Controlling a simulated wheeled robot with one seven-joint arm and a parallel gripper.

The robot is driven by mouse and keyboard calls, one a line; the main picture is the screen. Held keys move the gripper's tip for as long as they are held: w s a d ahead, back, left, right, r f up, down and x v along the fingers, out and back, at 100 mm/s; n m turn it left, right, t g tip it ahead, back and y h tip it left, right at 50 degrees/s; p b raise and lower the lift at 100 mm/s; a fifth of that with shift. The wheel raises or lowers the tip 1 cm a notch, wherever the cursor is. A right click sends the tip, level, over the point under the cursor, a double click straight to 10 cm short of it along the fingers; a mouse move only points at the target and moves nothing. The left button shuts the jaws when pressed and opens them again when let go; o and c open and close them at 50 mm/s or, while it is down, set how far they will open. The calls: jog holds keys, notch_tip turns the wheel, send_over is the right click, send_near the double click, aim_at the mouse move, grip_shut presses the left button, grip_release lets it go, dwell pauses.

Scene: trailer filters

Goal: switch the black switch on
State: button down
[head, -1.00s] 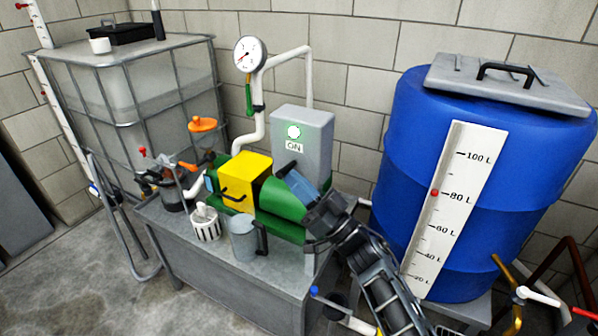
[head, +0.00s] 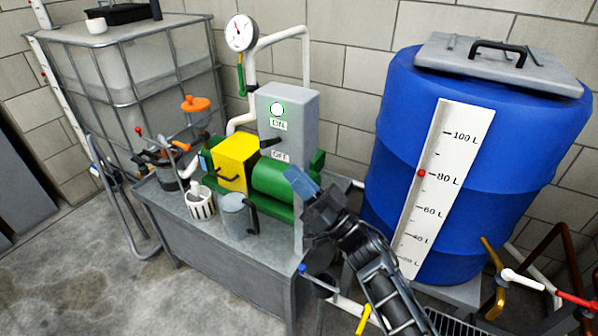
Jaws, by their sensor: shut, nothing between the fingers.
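The black switch (head: 270,142) is a short lever on the front of the grey control box (head: 300,108), between the ON label and the OFF label. I cannot tell its exact tilt. A round lamp (head: 277,109) above the ON label shows white with a green ring. My gripper (head: 297,180) is shut and empty, with its blue fingertips below and a little right of the OFF label, in front of the green motor. It looks apart from the switch, and nothing covers the lever.
The yellow pump guard (head: 236,160) and green motor (head: 270,178) sit on the grey bench below the box. A grey jug (head: 236,215) and white basket (head: 199,202) stand at the bench's front. The blue barrel (head: 398,140) stands to the right. A pressure gauge (head: 240,32) hangs above left.

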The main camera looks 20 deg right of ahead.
jog(key=b+v, duration=0.1)
jog(key=v, duration=0.7)
jog(key=shift+s+a+f, duration=0.15)
jog(key=shift+s+a, duration=0.1)
jog(key=shift+s, duration=0.3)
